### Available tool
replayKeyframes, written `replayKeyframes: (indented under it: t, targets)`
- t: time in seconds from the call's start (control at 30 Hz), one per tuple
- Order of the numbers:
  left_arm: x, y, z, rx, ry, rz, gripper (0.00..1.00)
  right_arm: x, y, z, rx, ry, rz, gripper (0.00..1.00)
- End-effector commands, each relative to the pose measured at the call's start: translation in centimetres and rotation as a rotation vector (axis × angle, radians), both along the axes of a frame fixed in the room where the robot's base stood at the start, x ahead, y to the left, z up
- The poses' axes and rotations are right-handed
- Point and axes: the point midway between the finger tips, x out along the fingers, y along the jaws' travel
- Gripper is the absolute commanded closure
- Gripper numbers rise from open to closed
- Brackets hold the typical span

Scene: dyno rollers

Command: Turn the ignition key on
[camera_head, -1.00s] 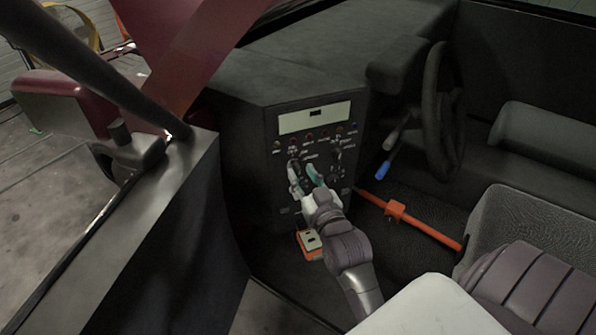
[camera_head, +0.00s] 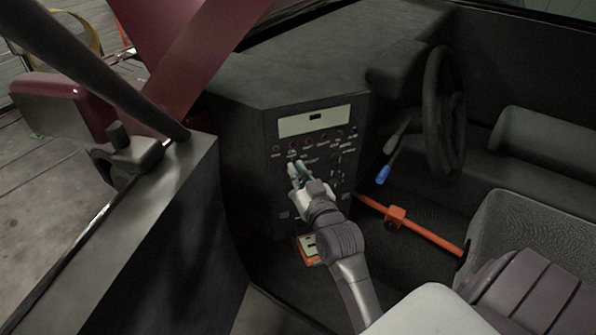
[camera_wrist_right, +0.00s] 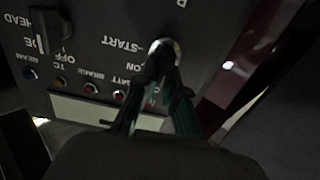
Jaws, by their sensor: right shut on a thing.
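The black control panel (camera_head: 312,150) carries the ignition key, which my gripper mostly hides in the head view. In the right wrist view the key (camera_wrist_right: 160,66) is a dark piece in a shiny round lock, with "START" and "ON" lettering beside it. My right gripper (camera_head: 298,170) is at the left part of the panel. Its teal-lined fingers (camera_wrist_right: 157,85) are shut on the key in the right wrist view. The key's exact angle is hard to make out. My left gripper is out of view.
A black knob (camera_wrist_right: 47,28) and small coloured lights (camera_wrist_right: 90,88) sit near the lock. A steering wheel (camera_head: 440,110), a blue-tipped lever (camera_head: 383,174) and an orange bar (camera_head: 430,233) are to the right. An orange box (camera_head: 308,249) is below the panel.

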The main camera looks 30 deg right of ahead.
Motion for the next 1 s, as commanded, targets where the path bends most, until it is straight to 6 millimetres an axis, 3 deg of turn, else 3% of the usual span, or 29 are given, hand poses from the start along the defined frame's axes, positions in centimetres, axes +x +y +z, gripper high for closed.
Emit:
replayKeyframes:
  t: [0.37,1.0]
  targets:
    - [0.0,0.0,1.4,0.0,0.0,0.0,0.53,0.0,-0.2,0.2,0.099,-0.02,0.0,1.0]
    - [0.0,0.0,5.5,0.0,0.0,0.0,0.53,-0.2,-1.0,-0.1,0.59,-0.129,0.0,1.0]
